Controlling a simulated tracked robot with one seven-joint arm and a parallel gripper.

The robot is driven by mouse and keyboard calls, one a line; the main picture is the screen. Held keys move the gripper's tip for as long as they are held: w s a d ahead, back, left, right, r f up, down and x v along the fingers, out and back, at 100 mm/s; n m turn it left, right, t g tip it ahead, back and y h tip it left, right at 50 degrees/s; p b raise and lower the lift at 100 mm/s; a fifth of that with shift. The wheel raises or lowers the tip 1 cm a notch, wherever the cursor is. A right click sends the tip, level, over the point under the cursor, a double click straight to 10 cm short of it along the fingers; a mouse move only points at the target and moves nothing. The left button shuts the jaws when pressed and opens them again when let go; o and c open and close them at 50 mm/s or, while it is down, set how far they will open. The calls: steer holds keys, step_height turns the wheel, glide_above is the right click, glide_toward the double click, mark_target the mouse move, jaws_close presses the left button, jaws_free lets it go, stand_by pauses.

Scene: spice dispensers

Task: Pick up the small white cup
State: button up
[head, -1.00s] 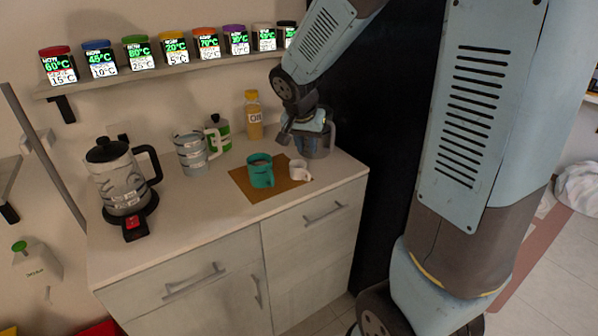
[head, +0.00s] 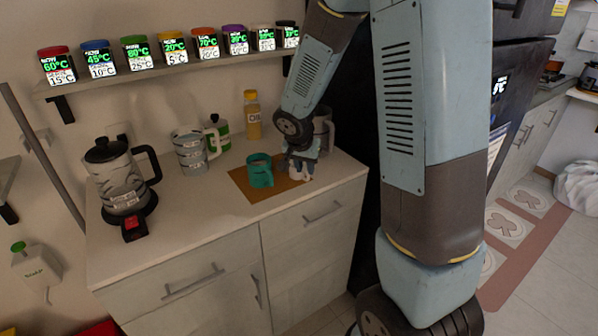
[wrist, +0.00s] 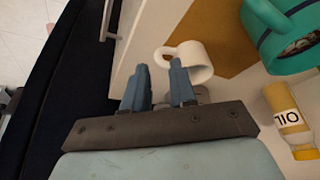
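The small white cup (wrist: 198,60) stands on the brown mat (head: 240,181), its handle pointing left in the wrist view. In the head view it is mostly hidden by my gripper (head: 299,164). In the wrist view my gripper (wrist: 158,68) is open, with a clear gap between its fingers. The right finger overlaps the cup near its handle, and the left finger is clear of the cup to the left. Nothing is visibly held. I cannot tell whether a finger touches the cup.
A teal mug (head: 259,171) stands on the mat just left of the white cup. An oil bottle (head: 252,115), a measuring jug (head: 190,154), a green-labelled bottle (head: 219,134) and a kettle (head: 122,182) share the counter (head: 200,230). Spice dispensers line the shelf (head: 190,71) above.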

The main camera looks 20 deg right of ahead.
steer(key=shift+x, duration=2.6)
steer(key=shift+d, duration=0.15)
steer(key=shift+c, duration=0.4)
jaws_close()
